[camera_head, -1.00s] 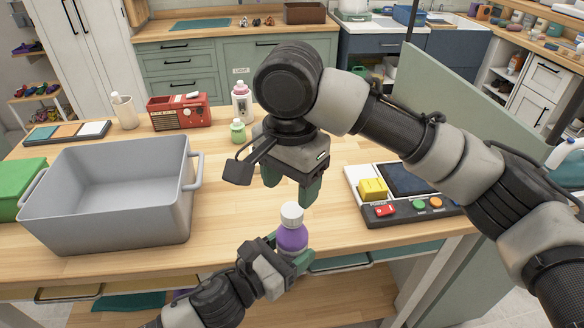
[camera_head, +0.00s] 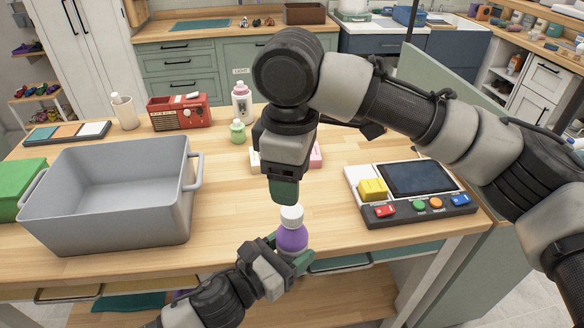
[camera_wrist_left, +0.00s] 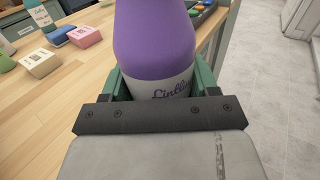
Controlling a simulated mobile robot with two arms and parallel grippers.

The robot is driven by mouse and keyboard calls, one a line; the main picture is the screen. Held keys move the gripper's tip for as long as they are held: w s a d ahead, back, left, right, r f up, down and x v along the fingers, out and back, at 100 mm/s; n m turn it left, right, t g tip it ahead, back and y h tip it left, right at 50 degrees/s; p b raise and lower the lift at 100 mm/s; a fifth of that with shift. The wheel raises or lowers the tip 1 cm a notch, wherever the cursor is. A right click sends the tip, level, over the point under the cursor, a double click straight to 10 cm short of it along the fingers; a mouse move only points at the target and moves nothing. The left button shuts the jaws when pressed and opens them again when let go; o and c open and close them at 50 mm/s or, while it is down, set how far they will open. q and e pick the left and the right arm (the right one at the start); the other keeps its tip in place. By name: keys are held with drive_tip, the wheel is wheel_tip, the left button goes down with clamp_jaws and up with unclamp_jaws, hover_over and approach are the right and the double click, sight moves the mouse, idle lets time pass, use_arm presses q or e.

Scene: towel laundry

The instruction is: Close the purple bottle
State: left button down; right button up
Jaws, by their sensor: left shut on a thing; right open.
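The purple bottle (camera_head: 292,238) stands upright near the table's front edge, with a white cap (camera_head: 291,216) on its top. My left gripper (camera_head: 290,254) is shut on the bottle's lower part; the left wrist view also shows the purple bottle (camera_wrist_left: 155,40) between its green fingers, with the cap out of frame. I cannot tell how tight the cap is. My right gripper (camera_head: 284,190) points down just above the cap, open and empty. One of its fingers hides the other in the head view, and it looks slightly behind or over the cap.
A grey bin (camera_head: 105,205) stands at the left. A control panel (camera_head: 415,190) with coloured buttons is at the right. A red radio (camera_head: 180,111), a green bottle (camera_head: 238,131) and a white-pink bottle (camera_head: 242,102) stand at the back. A pink block (camera_head: 316,155) lies behind my right gripper.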

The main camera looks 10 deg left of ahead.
sight(292, 210)
drive_tip(key=n, duration=0.4)
drive_tip(key=shift+r, duration=0.15)
drive_tip(key=n, duration=0.3)
drive_tip(key=shift+r+n, duration=0.15)
drive_tip(key=shift+n, duration=0.25)
drive_tip(key=n, duration=0.5)
drive_tip(key=shift+d+r+n, duration=0.1)
drive_tip(key=shift+r+n, duration=0.05)
drive_tip(key=shift+n, duration=0.25)
drive_tip(key=shift+f, duration=4)
